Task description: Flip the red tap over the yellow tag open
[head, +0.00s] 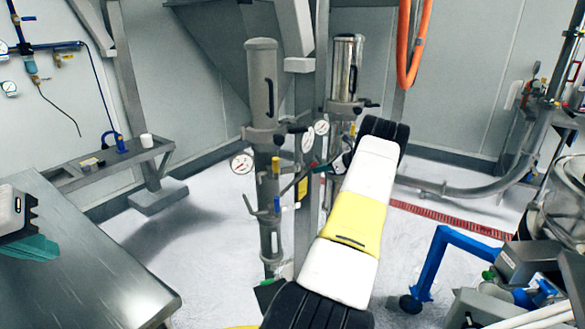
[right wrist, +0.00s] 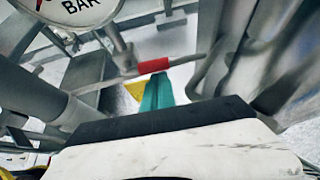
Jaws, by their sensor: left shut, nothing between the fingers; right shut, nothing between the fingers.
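In the right wrist view, the red tap (right wrist: 153,65) is a red sleeve on a metal lever running roughly sideways. A yellow tag (right wrist: 134,90) shows below it, partly behind my right gripper (right wrist: 159,82). That gripper's teal fingers are shut and empty, with their tips just below the red sleeve; I cannot tell whether they touch it. In the head view, the yellow tag (head: 302,188) hangs between the two metal columns, with a little red near it beside my right arm. My left gripper (head: 38,248) is shut and empty above the steel table.
A steel table (head: 90,265) fills the lower left. Dial gauges (head: 242,163) and thin pipes crowd the columns near the tag. A large gauge (right wrist: 85,8) hangs close in the right wrist view. A blue frame (head: 435,260) stands at right. The floor at left-centre is clear.

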